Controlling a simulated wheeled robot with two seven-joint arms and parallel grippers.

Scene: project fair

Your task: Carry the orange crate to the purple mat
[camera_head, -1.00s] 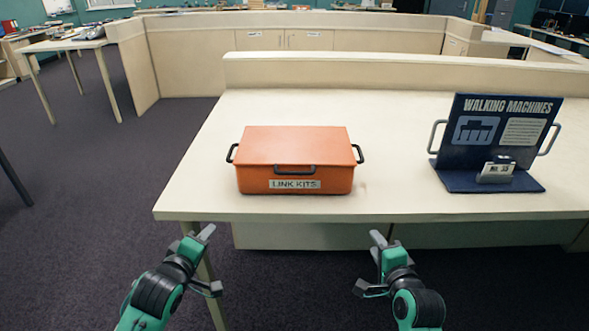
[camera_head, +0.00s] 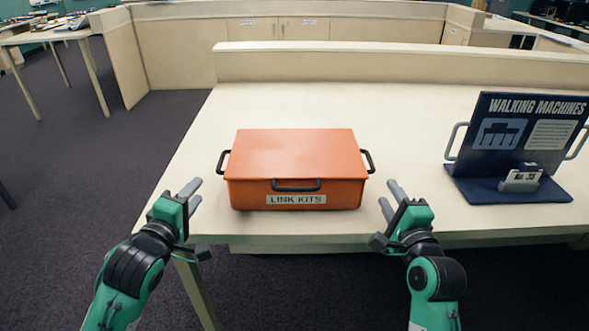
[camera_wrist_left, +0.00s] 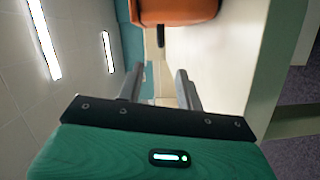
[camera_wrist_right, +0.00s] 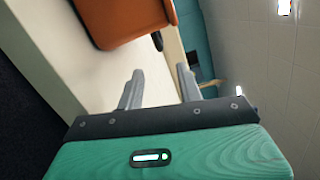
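The orange crate (camera_head: 292,165), with a lid and a "LINK KITS" label, stands flat on the pale table near its front edge. It has a dark handle on its left side (camera_head: 223,161), one on its right side (camera_head: 368,161) and one in front. My left gripper (camera_head: 192,192) is open and empty, in front and left of the crate. My right gripper (camera_head: 392,197) is open and empty, in front and right of it. Neither touches the crate. The crate also shows in the left wrist view (camera_wrist_left: 180,10) and the right wrist view (camera_wrist_right: 130,18). No purple mat is in view.
The pale table (camera_head: 410,125) has a low raised back panel (camera_head: 400,62). A dark blue "WALKING MACHINES" display board (camera_head: 520,140) with side handles stands right of the crate. Tabletop between them is clear. Open carpet (camera_head: 95,170) lies to the left, with another table (camera_head: 45,40) beyond.

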